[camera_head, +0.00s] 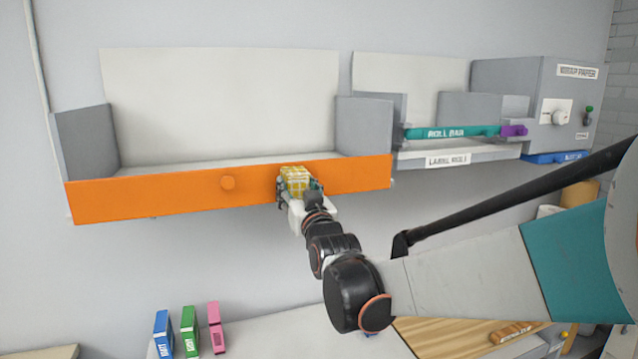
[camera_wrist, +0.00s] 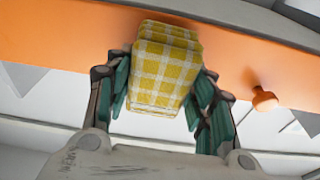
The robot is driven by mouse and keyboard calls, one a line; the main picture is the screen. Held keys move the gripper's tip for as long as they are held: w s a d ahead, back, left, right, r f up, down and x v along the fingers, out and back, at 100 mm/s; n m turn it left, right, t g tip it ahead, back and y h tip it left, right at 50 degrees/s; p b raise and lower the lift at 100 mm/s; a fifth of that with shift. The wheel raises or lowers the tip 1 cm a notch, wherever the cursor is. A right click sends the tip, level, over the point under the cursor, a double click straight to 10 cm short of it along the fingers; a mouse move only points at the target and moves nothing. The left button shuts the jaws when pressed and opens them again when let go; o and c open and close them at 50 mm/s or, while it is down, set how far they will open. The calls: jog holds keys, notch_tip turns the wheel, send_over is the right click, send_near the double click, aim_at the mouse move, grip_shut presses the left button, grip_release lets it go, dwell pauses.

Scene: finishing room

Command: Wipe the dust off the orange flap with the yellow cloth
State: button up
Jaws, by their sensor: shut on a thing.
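The orange flap (camera_head: 150,197) is a long upright panel along the front of a wall-mounted grey tray, with a round orange knob (camera_head: 228,182) left of my gripper. My gripper (camera_head: 297,186) is at the flap's right half, shut on the yellow checked cloth (camera_head: 294,176). In the wrist view the folded cloth (camera_wrist: 164,68) sits between the teal fingers, against or just in front of the flap (camera_wrist: 60,35); I cannot tell if it touches. The knob (camera_wrist: 264,98) shows to the right there. I cannot make out dust on the visible part of the flap.
Right of the flap are a teal roll bar (camera_head: 450,132), a label shelf (camera_head: 450,160) and a grey wrap paper box (camera_head: 540,100). Below, blue, green and pink upright items (camera_head: 188,330) stand on a white surface. The wall below the flap's left half is clear.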

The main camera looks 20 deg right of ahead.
jog(key=shift+s+p, duration=0.3)
jog(key=shift+s, duration=2.25)
jog(key=s, duration=0.3)
jog(key=shift+p, duration=0.3)
jog(key=shift+w, duration=0.1)
jog(key=shift+w+b, duration=0.7)
jog(key=shift+w, duration=1.2)
jog(key=shift+w+b, duration=0.35)
jog(key=shift+w, duration=1.15)
jog(key=shift+w, duration=0.95)
